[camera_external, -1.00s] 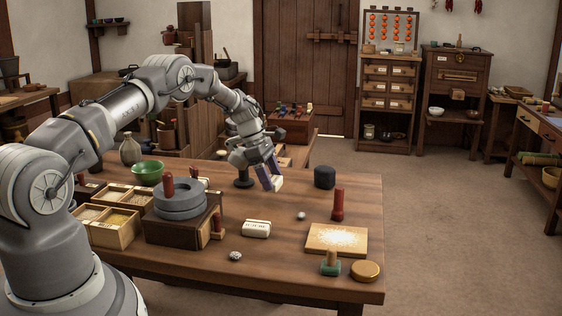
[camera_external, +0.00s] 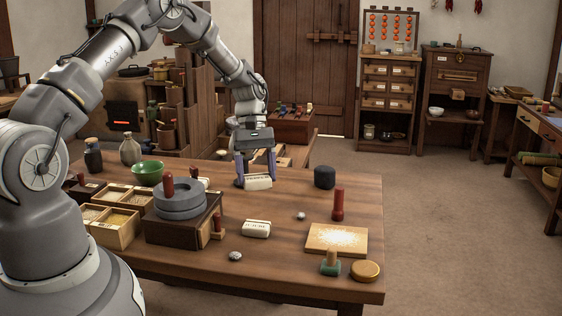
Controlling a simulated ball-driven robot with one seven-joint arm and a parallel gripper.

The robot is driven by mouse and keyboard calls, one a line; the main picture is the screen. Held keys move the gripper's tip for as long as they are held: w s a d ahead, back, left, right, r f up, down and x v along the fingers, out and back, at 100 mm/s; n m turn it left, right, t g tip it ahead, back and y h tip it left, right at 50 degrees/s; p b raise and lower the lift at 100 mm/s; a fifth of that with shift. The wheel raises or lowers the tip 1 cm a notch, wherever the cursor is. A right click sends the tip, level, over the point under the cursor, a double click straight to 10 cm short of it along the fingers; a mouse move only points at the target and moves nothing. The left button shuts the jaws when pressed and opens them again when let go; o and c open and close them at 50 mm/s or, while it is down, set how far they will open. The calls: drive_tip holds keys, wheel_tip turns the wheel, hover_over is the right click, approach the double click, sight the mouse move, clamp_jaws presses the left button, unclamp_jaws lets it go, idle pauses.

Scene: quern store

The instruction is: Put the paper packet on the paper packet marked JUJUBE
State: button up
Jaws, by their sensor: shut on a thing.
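One pale paper packet (camera_external: 258,183) is between the fingers of my gripper (camera_external: 256,178), toward the far edge of the wooden table. My gripper points down and is shut on this packet. I cannot tell whether the packet touches the table. A second pale paper packet (camera_external: 256,229) with dark lettering lies flat near the table's middle, nearer the camera. The lettering on both packets is too small to read, so I cannot tell which is marked JUJUBE.
A stone quern (camera_external: 181,203) stands on a wooden box left of the lying packet. A dark block (camera_external: 324,177), red cylinder (camera_external: 338,205) and pale board (camera_external: 337,239) are to the right. Small stones (camera_external: 235,256) lie nearby. Bare table separates the packets.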

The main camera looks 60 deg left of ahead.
drive_tip(key=shift+m, duration=0.4)
drive_tip(key=f+b, duration=0.1)
drive_tip(key=f, duration=0.2)
drive_tip(key=f+b, duration=0.1)
drive_tip(key=f, duration=0.2)
drive_tip(key=f+b, duration=0.1)
drive_tip(key=f, duration=0.2)
drive_tip(key=shift+s+d+f+b, duration=0.3)
drive_tip(key=shift+s+f+b, duration=0.05)
drive_tip(key=shift+s+f, duration=0.05)
drive_tip(key=shift+f, duration=0.15)
drive_tip(key=o, duration=1)
drive_tip(key=shift+o, duration=0.2)
